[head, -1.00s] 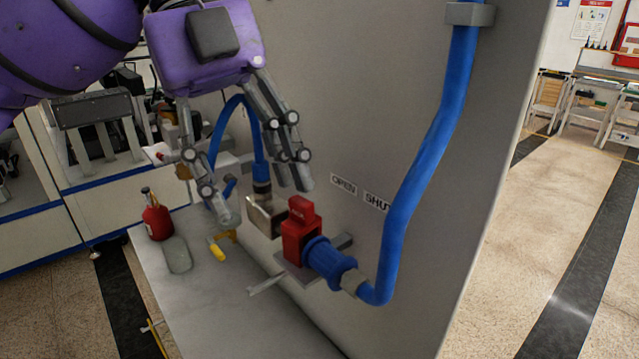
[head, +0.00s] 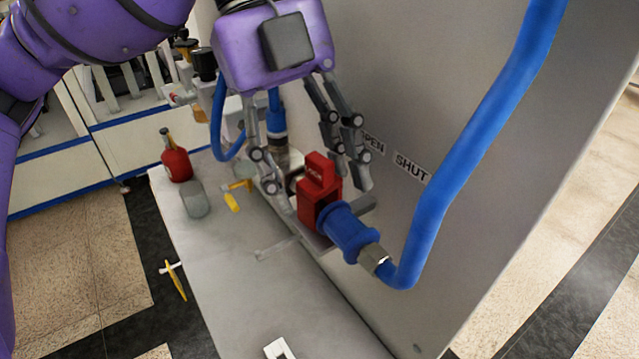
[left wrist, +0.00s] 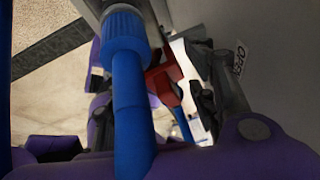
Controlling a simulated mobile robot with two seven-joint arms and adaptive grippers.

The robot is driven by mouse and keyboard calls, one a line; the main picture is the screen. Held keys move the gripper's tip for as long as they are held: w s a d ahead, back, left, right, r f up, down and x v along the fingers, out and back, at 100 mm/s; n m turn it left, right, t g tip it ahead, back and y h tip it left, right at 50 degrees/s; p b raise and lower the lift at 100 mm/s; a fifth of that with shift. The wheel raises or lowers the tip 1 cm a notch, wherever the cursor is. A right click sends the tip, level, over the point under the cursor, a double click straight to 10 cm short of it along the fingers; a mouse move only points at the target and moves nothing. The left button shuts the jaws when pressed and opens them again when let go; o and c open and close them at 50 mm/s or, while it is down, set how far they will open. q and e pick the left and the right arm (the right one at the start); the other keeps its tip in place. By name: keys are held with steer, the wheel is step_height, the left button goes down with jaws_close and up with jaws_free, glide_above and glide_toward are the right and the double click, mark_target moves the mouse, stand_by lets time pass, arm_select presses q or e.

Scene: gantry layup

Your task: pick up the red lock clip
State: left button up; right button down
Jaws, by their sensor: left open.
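The red lock clip (head: 319,186) sits upright at the end of a blue hose coupling (head: 345,232) beside the grey panel. My left gripper (head: 322,195) is open, with its fingers lowered on either side of the clip. I cannot tell whether a finger touches it. In the left wrist view the clip (left wrist: 164,84) shows behind the blue hose (left wrist: 130,110), partly hidden by it. One dark finger (left wrist: 205,100) shows right of the clip. My right gripper is not in view.
On the pale worktop (head: 250,300) stand a red bottle (head: 176,162), a grey block (head: 195,200) and a yellow-handled item (head: 232,202). The worktop's front is mostly clear.

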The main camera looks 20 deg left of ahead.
arm_select(q)
steer(key=c, duration=1.2)
